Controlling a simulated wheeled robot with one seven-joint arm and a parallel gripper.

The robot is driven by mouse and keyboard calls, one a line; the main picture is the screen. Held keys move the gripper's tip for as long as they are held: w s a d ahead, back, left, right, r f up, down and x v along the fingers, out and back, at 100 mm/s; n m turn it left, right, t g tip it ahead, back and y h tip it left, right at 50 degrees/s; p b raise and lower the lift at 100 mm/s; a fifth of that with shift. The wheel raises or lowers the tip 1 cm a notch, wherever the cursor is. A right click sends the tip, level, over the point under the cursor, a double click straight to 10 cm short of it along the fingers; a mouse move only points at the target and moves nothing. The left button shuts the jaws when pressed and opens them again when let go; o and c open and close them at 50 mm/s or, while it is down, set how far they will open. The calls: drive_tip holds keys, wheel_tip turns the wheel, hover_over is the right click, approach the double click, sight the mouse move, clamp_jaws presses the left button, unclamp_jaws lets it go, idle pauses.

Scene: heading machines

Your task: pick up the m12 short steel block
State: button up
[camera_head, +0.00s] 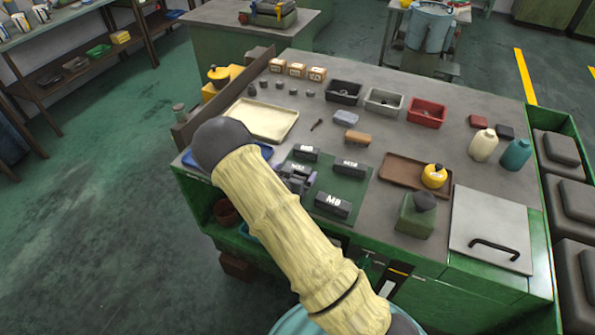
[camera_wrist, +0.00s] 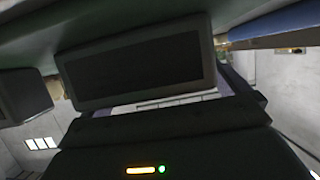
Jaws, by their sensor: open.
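Several dark steel blocks with white labels lie on a green mat (camera_head: 349,190) on the workbench. The block at the mat's right (camera_head: 350,167) has a small label that may read M12; I cannot read it surely. Another block (camera_head: 305,153) lies at the back of the mat. A larger block (camera_head: 333,205) at the front seems labelled M8. My gripper (camera_head: 297,179) is open, low at the mat's left side, partly hidden behind my arm. In the wrist view a dark gripper body with a green light fills the bottom; a dark rectangular face is close above it, and I cannot tell what it is.
A cream tray (camera_head: 263,119) lies behind my arm. A brown tray (camera_head: 400,172) with a yellow item lies right of the mat. A green stand (camera_head: 416,216) is at the front right. Black, grey and red bins (camera_head: 427,112) stand at the back.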

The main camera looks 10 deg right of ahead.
drive_tip(key=c, duration=1.2)
drive_tip(key=shift+c, duration=0.2)
drive_tip(key=shift+r, duration=0.1)
wheel_tip(320, 180, up, 10)
drive_tip(key=b, duration=0.2)
